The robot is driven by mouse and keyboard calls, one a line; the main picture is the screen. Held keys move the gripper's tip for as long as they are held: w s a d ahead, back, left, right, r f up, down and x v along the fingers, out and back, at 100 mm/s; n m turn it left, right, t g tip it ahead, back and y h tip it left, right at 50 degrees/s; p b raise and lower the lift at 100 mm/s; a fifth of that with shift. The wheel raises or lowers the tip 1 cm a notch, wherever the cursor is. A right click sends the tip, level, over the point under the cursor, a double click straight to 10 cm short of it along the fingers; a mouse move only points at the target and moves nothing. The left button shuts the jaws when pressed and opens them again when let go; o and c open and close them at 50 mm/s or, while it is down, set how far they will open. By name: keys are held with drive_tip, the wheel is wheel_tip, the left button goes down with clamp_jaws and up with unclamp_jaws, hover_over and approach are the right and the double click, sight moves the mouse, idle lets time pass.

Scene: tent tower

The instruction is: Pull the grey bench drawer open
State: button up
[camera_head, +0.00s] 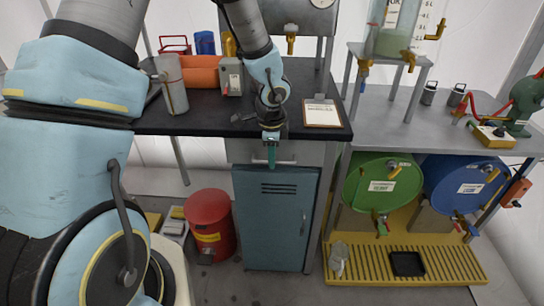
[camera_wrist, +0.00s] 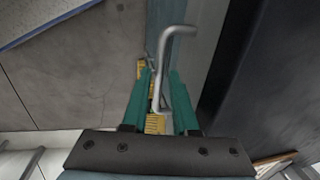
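The grey bench drawer (camera_head: 305,152) sits under the black worktop, above a blue-grey cabinet door. Its front looks flush with the bench, with no visible gap. Its silver bar handle (camera_head: 288,162) runs across the front; it also shows in the wrist view (camera_wrist: 178,32). My gripper (camera_head: 271,163) points down in front of the drawer at the handle. In the wrist view, its green fingers (camera_wrist: 161,80) stand on either side of the bar, with some space between them. The fingers partly hide the handle, and I cannot tell whether either touches it.
The worktop (camera_head: 200,122) carries a clipboard (camera_head: 322,113), a grey box and an orange roll. A red bin (camera_head: 210,222) stands left of the cabinet door (camera_head: 275,225). Green (camera_head: 383,182) and blue drums lie at the right. Floor before the door looks clear.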

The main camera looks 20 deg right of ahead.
clamp_jaws()
idle(1.4)
